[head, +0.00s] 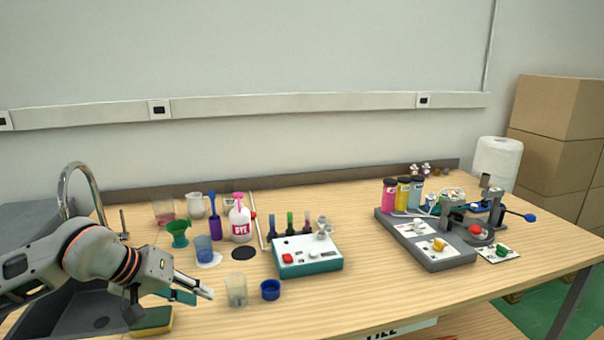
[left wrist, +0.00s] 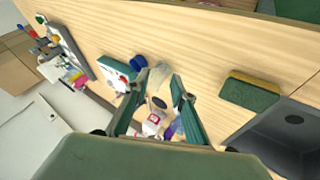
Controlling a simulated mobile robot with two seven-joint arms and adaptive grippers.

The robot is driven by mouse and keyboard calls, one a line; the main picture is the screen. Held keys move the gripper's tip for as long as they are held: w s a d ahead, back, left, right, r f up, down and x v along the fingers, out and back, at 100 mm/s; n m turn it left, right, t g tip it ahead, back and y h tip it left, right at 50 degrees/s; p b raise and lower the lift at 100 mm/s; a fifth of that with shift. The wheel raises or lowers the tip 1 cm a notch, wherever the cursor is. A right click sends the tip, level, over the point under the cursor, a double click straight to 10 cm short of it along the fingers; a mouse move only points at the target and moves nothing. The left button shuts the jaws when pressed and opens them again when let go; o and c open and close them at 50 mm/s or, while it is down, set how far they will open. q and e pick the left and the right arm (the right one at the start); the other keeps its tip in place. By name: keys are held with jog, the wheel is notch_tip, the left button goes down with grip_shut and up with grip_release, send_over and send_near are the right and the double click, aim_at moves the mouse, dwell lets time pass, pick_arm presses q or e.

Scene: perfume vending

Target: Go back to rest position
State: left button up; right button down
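My left gripper (head: 203,294) reaches in from the left above the table's front left part and is empty. In the left wrist view its two fingers (left wrist: 161,78) stand apart. A clear cup (head: 236,290) stands on the table just right of the fingertips in the head view. A small blue cup (head: 270,290) stands right of it. My right gripper shows in neither view.
A sink (head: 62,307) with a faucet (head: 75,180) and a sponge (head: 152,321) lie at the left. A white and green device (head: 308,267), dye bottle (head: 240,222) and grey station (head: 440,258) stand on the table. The front right table (head: 400,295) is clear.

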pick_arm(q)
jog(key=s+d+n+g+h, duration=0.1)
jog(key=s+d+n+h, duration=0.5)
jog(key=d+n, duration=0.3)
jog(key=s+d+n+g+h, duration=0.1)
jog(key=s+d+n+h, duration=0.55)
jog(key=d, duration=0.55)
jog(key=w+a+f+n+t+y, duration=0.2)
jog(key=a+f+n+t+y, duration=0.3)
jog(key=n, duration=1.2)
jog(key=w+a+f+n+t+y, duration=0.1)
jog(key=a+f+n+t+y, duration=0.5)
jog(key=n, duration=1.2)
jog(key=s+a+f+n+g+y, duration=0.2)
jog(key=s+f+n, duration=0.5)
jog(key=f, duration=0.4)
jog(key=s+a+f+n+g+y, duration=0.2)
jog(key=s+a+f+n, duration=0.3)
jog(key=s+f+n, duration=0.2)
notch_tip(320, 180, down, 4)
jog(key=shift+s+a+r+n, duration=0.15)
jog(key=shift+s+a+n, duration=0.1)
jog(key=shift+n, duration=0.7)
